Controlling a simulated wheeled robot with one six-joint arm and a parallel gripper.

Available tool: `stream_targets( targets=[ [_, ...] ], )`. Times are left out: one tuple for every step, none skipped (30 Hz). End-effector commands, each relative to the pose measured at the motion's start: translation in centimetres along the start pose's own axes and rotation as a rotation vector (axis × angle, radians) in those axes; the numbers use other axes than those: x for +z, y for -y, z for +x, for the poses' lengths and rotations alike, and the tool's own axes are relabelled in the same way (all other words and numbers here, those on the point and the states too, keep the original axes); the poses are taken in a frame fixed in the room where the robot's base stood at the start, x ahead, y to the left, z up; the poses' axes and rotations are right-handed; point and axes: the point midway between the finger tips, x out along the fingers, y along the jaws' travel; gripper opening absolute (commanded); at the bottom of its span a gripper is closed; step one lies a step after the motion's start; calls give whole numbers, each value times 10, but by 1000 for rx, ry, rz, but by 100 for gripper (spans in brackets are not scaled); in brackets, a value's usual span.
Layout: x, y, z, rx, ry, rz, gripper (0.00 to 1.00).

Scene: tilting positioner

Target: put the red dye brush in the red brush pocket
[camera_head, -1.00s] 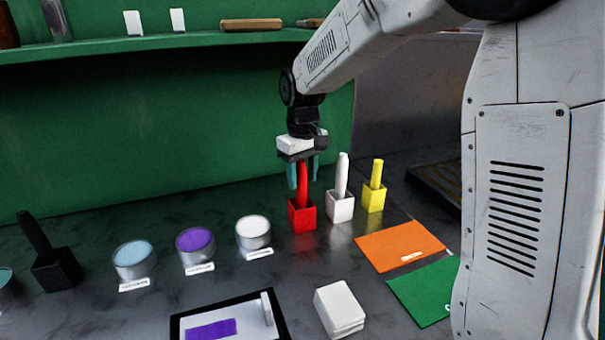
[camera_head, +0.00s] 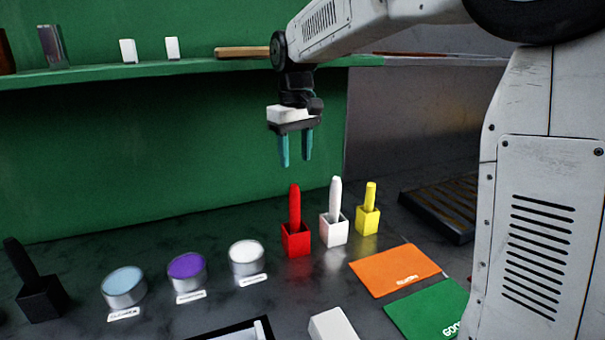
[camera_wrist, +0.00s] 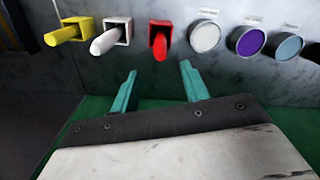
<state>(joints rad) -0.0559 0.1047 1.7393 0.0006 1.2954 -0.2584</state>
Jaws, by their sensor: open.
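The red dye brush (camera_head: 294,205) stands upright in the red brush pocket (camera_head: 296,240), its handle sticking up out of the box. In the wrist view the red brush (camera_wrist: 159,46) also sits inside the red pocket (camera_wrist: 153,27). My gripper (camera_head: 295,163) is open and empty, raised above the red brush and apart from it. Its two teal fingers (camera_wrist: 160,80) show in the wrist view with nothing between them.
A white brush (camera_head: 335,198) and a yellow brush (camera_head: 371,194) stand in matching pockets to the right. Dye pots, including a purple one (camera_head: 187,270), stand to the left. A black brush holder (camera_head: 42,297) is far left. Orange (camera_head: 395,269) and green (camera_head: 432,311) mats lie right. A green shelf (camera_head: 190,69) runs behind.

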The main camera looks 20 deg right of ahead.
Motion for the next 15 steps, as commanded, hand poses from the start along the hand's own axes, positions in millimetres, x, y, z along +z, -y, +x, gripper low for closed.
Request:
stream_targets(
  targets=[
    [0, 0, -2, 0, 0, 0, 46],
    [0, 0, -3, 0, 0, 0, 46],
    [0, 0, -4, 0, 0, 0, 46],
    [1, 0, -4, 0, -1, 1, 46],
    [2, 0, -4, 0, -1, 2, 46],
    [6, 1, -5, 1, -2, 5, 46],
    [10, 2, -6, 1, -3, 9, 46],
    [16, 3, -8, 2, -7, 14, 46],
    [26, 4, -10, 3, -10, 22, 46],
    [34, 6, -13, 4, -14, 30, 46],
    [45, 8, -14, 5, -17, 38, 46],
    [60, 11, -16, 6, -23, 53, 46],
    [72, 14, -18, 7, -27, 64, 46],
    [85, 16, -18, 9, -31, 75, 46],
    [102, 20, -18, 10, -37, 91, 46]
  ],
)
